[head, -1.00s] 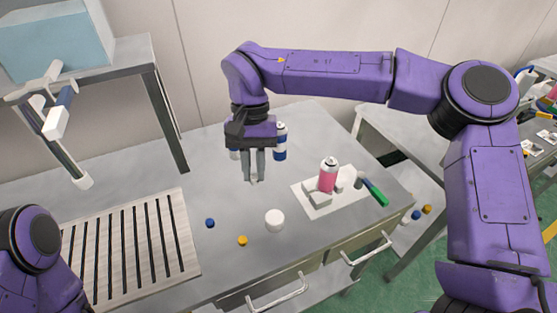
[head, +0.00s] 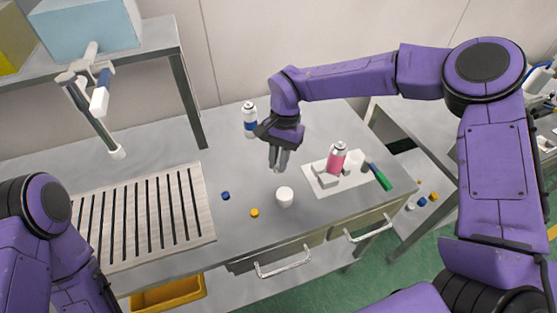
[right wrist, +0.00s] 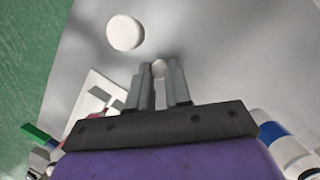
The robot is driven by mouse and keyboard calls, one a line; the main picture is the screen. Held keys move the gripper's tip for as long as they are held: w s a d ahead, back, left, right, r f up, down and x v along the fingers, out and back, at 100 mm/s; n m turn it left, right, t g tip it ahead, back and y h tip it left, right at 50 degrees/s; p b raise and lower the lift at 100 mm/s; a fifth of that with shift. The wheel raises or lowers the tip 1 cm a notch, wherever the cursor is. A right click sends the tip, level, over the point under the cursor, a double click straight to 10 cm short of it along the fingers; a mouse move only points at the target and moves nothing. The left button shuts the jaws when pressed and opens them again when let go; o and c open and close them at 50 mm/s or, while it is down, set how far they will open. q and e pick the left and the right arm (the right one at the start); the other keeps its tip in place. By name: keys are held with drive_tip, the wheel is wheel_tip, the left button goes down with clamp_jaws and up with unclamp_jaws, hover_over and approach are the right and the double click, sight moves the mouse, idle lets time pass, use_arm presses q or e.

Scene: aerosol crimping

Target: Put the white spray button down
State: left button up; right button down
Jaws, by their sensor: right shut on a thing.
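The white spray button (right wrist: 159,69) is a small pale piece between the fingertips of my right gripper (right wrist: 160,85) in the right wrist view. The gripper is shut on it. In the head view my right gripper (head: 277,168) points down over the grey table (head: 235,160), just behind and slightly left of a white round cup or cap (head: 285,197). The button cannot be made out there. Whether it touches the table I cannot tell. My left arm shows at the left edge, but its gripper is out of view.
A white-and-blue can (head: 250,121) stands behind the gripper. A pink can (head: 337,157) stands on a white mat (head: 330,188) to the right, near a green-handled tool (head: 379,177). A blue cap (head: 225,196) and a yellow cap (head: 254,213) lie left, beside a slatted rack (head: 145,220).

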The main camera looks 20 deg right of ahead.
sight(277, 178)
drive_tip(key=f, duration=0.1)
drive_tip(key=w+f, duration=0.1)
drive_tip(key=f, duration=0.1)
drive_tip(key=f+p, duration=0.1)
drive_tip(key=shift+w+d+f, duration=0.25)
drive_tip(key=shift+w+f, duration=0.05)
drive_tip(key=shift+f, duration=0.3)
drive_tip(key=shift+f, duration=0.1)
drive_tip(key=c, duration=1.1)
unclamp_jaws()
drive_tip(key=shift+o, duration=0.2)
drive_tip(key=shift+w+r, duration=0.1)
drive_tip(key=shift+r, duration=0.2)
drive_tip(key=b+v, duration=0.2)
drive_tip(key=v, duration=0.9)
drive_tip(key=shift+r, duration=0.35)
drive_tip(key=shift+d, duration=0.1)
